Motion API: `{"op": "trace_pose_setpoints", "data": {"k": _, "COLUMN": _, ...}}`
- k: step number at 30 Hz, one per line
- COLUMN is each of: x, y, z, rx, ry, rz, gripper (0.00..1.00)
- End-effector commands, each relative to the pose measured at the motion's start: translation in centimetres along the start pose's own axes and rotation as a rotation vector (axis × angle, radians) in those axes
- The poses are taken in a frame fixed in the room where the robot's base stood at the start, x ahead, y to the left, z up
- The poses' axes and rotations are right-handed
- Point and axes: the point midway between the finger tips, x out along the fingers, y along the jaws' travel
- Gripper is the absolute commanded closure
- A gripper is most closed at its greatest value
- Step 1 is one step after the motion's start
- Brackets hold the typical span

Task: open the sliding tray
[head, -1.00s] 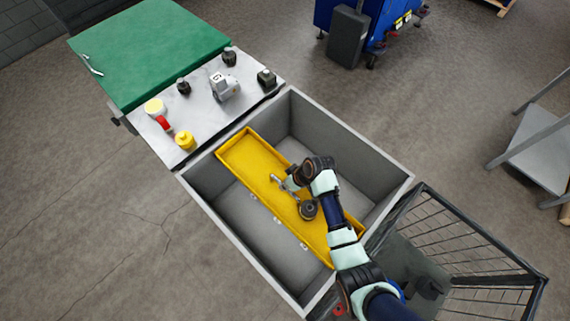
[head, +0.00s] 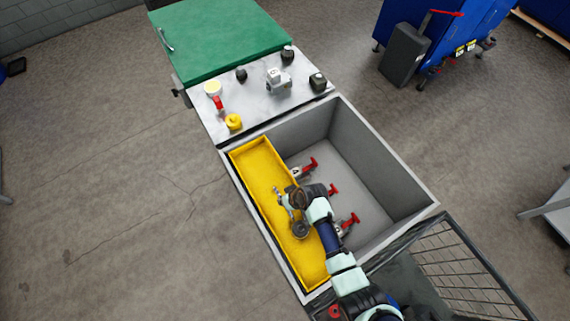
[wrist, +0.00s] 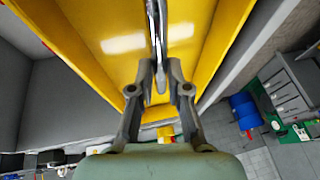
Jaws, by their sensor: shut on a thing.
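The sliding tray (head: 262,175) is a long yellow trough along the left side of a grey bin (head: 392,165). In the wrist view the yellow tray (wrist: 95,30) fills the upper part. My gripper (head: 284,203) is over the middle of the tray. In the wrist view my gripper (wrist: 160,80) is shut on a thin metal bar (wrist: 157,40) that looks like the tray's handle. My arm hides part of the tray's near end. The right part of the bin is uncovered, with several red-handled metal fittings (head: 306,168) on its floor.
A grey bench top (head: 250,105) behind the bin holds a yellow knob (head: 233,122), a grey metal part (head: 278,82) and dark parts. A green lid (head: 215,40) lies beyond. A dark wire basket (head: 460,265) stands at the near right.

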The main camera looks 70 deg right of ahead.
Motion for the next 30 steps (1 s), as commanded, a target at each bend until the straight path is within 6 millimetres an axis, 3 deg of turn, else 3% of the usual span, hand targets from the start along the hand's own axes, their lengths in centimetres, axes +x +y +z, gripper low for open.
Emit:
{"op": "trace_pose_setpoints", "data": {"k": 5, "x": 0.0, "y": 0.0, "z": -0.1, "rx": 0.000, "ry": 0.003, "rz": -0.001, "gripper": 1.00}}
{"op": "trace_pose_setpoints", "data": {"k": 6, "x": 0.0, "y": 0.0, "z": -0.1, "rx": 0.000, "ry": 0.003, "rz": -0.001, "gripper": 0.82}}
{"op": "trace_pose_setpoints", "data": {"k": 11, "x": 0.0, "y": 0.0, "z": -0.1, "rx": 0.000, "ry": 0.002, "rz": -0.001, "gripper": 0.59}}
{"op": "trace_pose_setpoints", "data": {"k": 22, "x": -0.8, "y": 0.0, "z": -0.1, "rx": -0.001, "ry": 0.003, "rz": 0.000, "gripper": 0.59}}
{"op": "trace_pose_setpoints", "data": {"k": 30, "x": -7.1, "y": 0.1, "z": -0.1, "rx": 0.000, "ry": 0.006, "rz": 0.001, "gripper": 0.59}}
